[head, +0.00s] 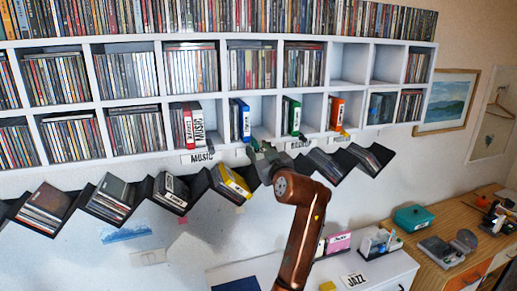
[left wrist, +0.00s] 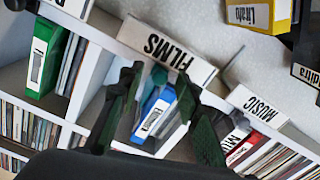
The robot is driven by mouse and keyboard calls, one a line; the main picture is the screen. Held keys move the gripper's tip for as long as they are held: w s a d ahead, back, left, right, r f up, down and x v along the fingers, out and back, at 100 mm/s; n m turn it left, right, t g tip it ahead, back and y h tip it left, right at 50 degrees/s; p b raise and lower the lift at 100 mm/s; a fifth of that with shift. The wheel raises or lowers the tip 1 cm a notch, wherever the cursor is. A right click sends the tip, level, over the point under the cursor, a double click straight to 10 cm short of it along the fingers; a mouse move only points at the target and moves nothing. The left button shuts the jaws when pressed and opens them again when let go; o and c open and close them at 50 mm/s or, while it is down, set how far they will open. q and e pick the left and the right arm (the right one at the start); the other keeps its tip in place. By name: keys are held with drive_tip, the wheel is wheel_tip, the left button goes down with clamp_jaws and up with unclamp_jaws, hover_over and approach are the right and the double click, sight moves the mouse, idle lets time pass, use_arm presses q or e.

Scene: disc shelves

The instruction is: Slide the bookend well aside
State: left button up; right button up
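Upright coloured pieces with white labels stand at the ends of disc rows in the lower shelf row. They look like bookends or cases; I cannot tell which one is the task's bookend. A blue one (head: 244,118) stands in the compartment above my left gripper (head: 264,162). In the left wrist view, this blue piece (left wrist: 154,112) shows between the spread fingers of my left gripper (left wrist: 165,115), beyond the tips. The gripper is open and seems empty. A green one (head: 292,116), an orange one (head: 337,113) and a red one (head: 189,128) stand in other compartments.
The white shelf (head: 150,104) carries label plates, including a FILMS plate (left wrist: 160,50) close to the fingers. Dark angled racks with discs hang below; a yellow case (head: 231,181) lies left of the gripper. Free room shows right of the blue piece.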

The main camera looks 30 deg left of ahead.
use_arm(q)
drive_tip(key=shift+c, duration=0.6)
clamp_jaws()
drive_tip(key=shift+w+a, duration=0.1)
